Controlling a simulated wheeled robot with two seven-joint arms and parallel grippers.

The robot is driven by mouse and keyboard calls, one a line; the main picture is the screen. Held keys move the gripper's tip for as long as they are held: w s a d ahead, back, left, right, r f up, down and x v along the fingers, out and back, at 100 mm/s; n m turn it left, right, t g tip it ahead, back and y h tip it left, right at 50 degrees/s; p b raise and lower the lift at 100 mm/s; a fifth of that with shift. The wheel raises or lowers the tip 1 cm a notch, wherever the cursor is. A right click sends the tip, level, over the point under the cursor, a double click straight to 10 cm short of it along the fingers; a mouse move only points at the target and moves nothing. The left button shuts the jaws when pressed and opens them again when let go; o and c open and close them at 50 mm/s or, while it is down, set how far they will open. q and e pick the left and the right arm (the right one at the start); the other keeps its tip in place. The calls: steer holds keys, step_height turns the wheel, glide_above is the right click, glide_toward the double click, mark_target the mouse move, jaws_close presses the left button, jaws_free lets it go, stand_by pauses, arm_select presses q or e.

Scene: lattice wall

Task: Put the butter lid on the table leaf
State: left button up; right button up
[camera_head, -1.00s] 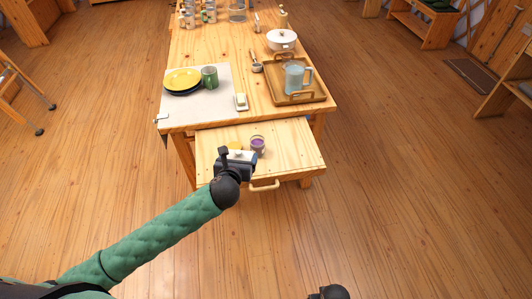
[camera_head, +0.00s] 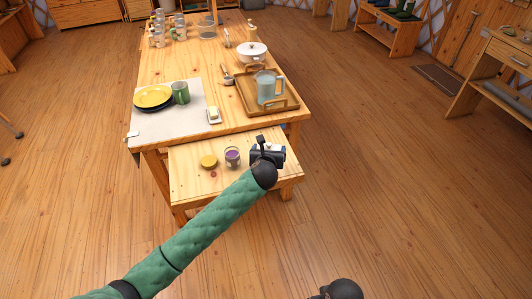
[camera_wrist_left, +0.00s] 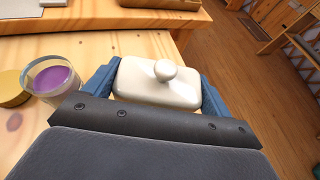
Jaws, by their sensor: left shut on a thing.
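My left gripper (camera_head: 267,152) is shut on the white butter lid (camera_wrist_left: 160,82), a rounded rectangular cover with a round knob. Its blue fingers grip the lid at both sides in the left wrist view. The lid is mostly hidden by the gripper in the head view. The gripper is at the right part of the table leaf (camera_head: 205,187), right of the purple jar. I cannot tell whether the lid touches the leaf. The butter dish (camera_head: 214,119) with butter stands uncovered on the main table. A dark part of my right arm shows at the bottom; its fingers are not visible.
A wooden tray (camera_head: 288,102) with a blue jug (camera_head: 267,87) is on the table behind. The leaf's front part is clear.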

mark_target(273, 145)
arm_select(q)
steer(key=x, duration=0.5)
steer(key=d+f+p+x, duration=0.1)
steer(key=x, duration=0.1)
steer(key=shift+w+f, duration=0.1)
steer(key=shift+f, duration=0.1)
steer(key=shift+f+p, duration=0.4)
steer(key=shift+f, duration=1.55)
arm_select(e)
step_height(273, 145, down, 8)
steer(key=shift+w, duration=0.3)
arm_select(q)
steer(key=shift+f, duration=0.15)
steer(key=o, duration=0.9)
